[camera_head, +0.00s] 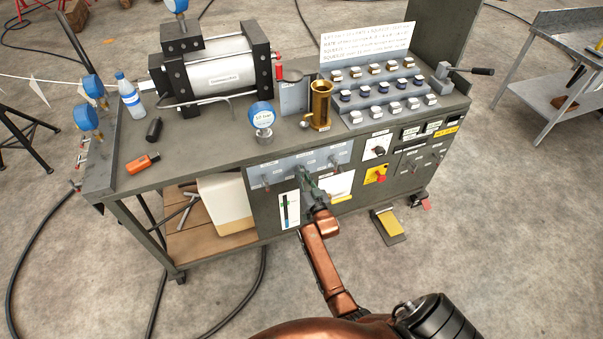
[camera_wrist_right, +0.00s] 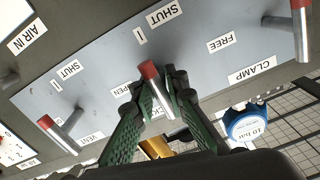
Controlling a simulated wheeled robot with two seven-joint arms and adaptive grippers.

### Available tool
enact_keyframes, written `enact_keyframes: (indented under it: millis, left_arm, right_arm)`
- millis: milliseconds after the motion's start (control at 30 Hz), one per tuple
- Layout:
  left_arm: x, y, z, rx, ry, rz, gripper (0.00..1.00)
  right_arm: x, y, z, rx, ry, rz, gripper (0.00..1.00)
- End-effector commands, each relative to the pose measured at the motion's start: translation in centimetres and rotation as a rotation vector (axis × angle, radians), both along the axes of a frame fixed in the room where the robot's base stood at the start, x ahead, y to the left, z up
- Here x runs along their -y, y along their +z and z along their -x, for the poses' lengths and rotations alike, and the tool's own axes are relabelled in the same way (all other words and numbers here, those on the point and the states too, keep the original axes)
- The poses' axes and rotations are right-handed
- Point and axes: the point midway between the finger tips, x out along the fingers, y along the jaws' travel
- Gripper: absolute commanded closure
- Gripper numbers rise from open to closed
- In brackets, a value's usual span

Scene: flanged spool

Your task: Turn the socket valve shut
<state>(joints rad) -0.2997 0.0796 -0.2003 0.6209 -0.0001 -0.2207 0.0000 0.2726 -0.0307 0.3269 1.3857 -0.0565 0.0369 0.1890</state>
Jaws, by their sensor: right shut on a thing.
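The socket valve is a metal lever with a red tip (camera_wrist_right: 149,70) on the grey valve panel (camera_wrist_right: 208,68) in the right wrist view. My right gripper (camera_wrist_right: 163,92) has its green fingers closed on this lever, one on each side. A SHUT label (camera_wrist_right: 162,15) with a tick mark lies beyond the red tip, and an OPEN label (camera_wrist_right: 121,90) lies to its left. The name label under the fingers is partly hidden. In the head view my right gripper (camera_head: 306,180) is at the bench's front panel and hides the lever. My left gripper is not in view.
Similar red-tipped levers stand on both sides, the vent lever (camera_wrist_right: 57,135) and the clamp lever (camera_wrist_right: 301,28). The bench top (camera_head: 205,140) holds a blue gauge (camera_head: 262,116), a brass cylinder (camera_head: 320,104) and a button console (camera_head: 385,90). A yellow pedal (camera_head: 389,226) is on the floor.

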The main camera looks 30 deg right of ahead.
Motion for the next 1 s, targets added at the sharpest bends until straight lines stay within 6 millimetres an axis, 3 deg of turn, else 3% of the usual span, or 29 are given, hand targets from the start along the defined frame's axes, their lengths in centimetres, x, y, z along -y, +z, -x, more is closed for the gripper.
enact_keyframes:
  millis: [300,333,600,867,1000]
  left_arm:
    - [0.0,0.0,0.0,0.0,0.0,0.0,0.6]
    - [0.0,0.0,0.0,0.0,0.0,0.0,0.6]
    - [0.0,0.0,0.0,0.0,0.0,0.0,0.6]
    - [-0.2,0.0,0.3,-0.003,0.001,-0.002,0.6]
    - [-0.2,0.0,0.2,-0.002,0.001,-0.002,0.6]
  right_arm:
    - [-0.1,-0.1,0.0,-0.001,0.0,-0.005,1.0]
    - [-0.1,-0.1,0.0,-0.001,0.0,-0.005,0.86]
    - [0.0,0.0,0.0,0.0,0.0,-0.002,0.69]
    - [0.0,0.0,0.1,0.001,0.0,0.0,0.69]
    - [-0.3,-0.1,1.2,0.0,-0.001,0.0,0.69]
